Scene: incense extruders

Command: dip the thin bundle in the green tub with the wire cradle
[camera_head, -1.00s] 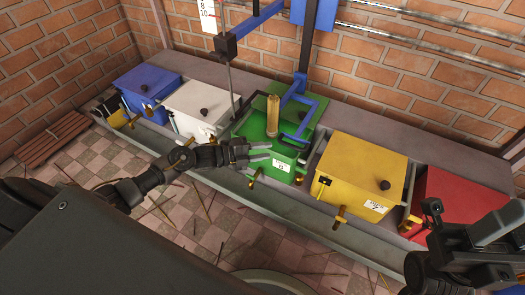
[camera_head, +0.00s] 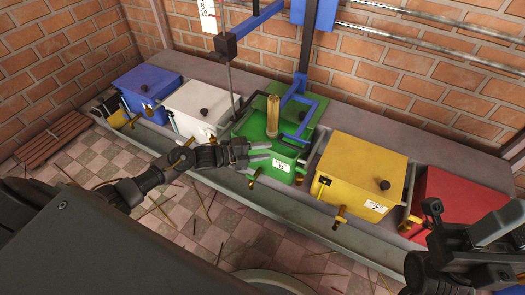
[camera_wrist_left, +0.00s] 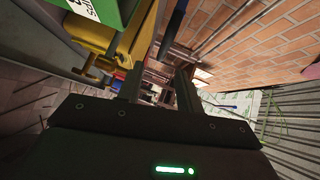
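The green tub (camera_head: 258,128) stands in the middle of the row of tubs, with its lid raised at the back. A thin tan bundle (camera_head: 272,117) stands upright at the tub's opening; its lower end is hidden. A blue bent frame (camera_head: 307,119), seemingly the cradle, hangs just right of the bundle. My left gripper (camera_head: 262,152) is open and empty, in front of the green tub's front wall and apart from the bundle. Its two spread fingers (camera_wrist_left: 160,88) also show in the left wrist view. My right gripper (camera_head: 468,232) is at the lower right; its opening is unclear.
Lidded blue (camera_head: 147,83), white (camera_head: 200,108), yellow (camera_head: 360,168) and red (camera_head: 455,200) tubs flank the green one. Brass taps (camera_head: 339,217) stick out in front. A blue overhead arm (camera_head: 262,20) with a thin rod hangs above. Sticks lie on the tiled floor (camera_head: 185,215).

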